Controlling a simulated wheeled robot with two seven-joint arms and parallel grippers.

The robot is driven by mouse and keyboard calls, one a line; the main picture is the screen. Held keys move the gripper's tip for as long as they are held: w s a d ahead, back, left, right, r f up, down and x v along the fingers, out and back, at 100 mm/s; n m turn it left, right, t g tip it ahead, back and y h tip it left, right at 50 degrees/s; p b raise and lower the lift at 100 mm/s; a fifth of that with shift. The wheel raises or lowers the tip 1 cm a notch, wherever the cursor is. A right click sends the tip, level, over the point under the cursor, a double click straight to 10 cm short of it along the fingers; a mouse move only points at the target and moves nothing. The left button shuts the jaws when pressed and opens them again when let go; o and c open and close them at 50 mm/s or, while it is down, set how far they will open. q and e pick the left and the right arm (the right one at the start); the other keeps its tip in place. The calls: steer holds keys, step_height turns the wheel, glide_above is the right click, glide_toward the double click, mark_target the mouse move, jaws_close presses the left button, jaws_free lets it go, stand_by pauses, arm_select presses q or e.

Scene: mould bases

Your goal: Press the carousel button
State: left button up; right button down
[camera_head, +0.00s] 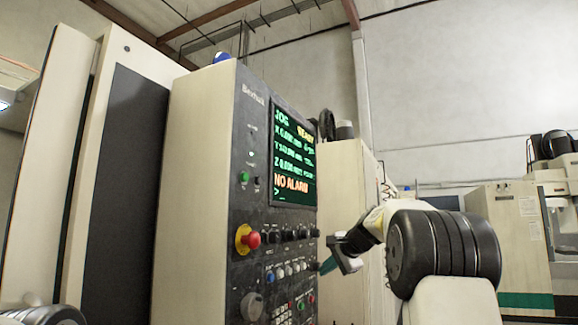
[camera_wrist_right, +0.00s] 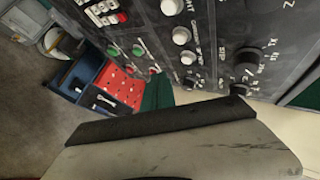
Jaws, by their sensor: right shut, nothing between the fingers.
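A dark machine control panel (camera_head: 240,210) stands upright in the middle of the head view. It carries a row of round buttons (camera_head: 285,271), a red mushroom button (camera_head: 252,239) on a yellow ring, and dark knobs (camera_head: 290,235). White round buttons also show in the right wrist view (camera_wrist_right: 181,36). Labels are too small to read, so I cannot tell which is the carousel button. My right gripper (camera_head: 328,265) is shut and empty, close to the panel's right edge; in the right wrist view its green tip (camera_wrist_right: 157,93) is near the panel's face. Contact is unclear. My left gripper is not visible.
The lit screen (camera_head: 293,150) above the controls reads JOG, READY and NO ALARM. Machine cabinets (camera_head: 345,200) stand behind the panel. A blue tool cart with a red tray (camera_wrist_right: 122,88) stands on the floor in the right wrist view. A pale machine (camera_head: 510,225) is at far right.

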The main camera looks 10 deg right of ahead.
mark_target(297, 268)
steer(key=shift+d, duration=0.1)
steer(key=s+d, duration=0.2)
steer(key=d, duration=0.1)
steer(key=shift+s, duration=0.1)
stand_by(0.3)
steer(key=shift+a, duration=0.1)
steer(key=w+a, duration=0.5)
steer(key=a, duration=0.2)
stand_by(0.5)
steer(key=shift+a, duration=0.1)
stand_by(1.8)
steer(key=shift+w+a, duration=0.25)
steer(key=shift+a, duration=0.05)
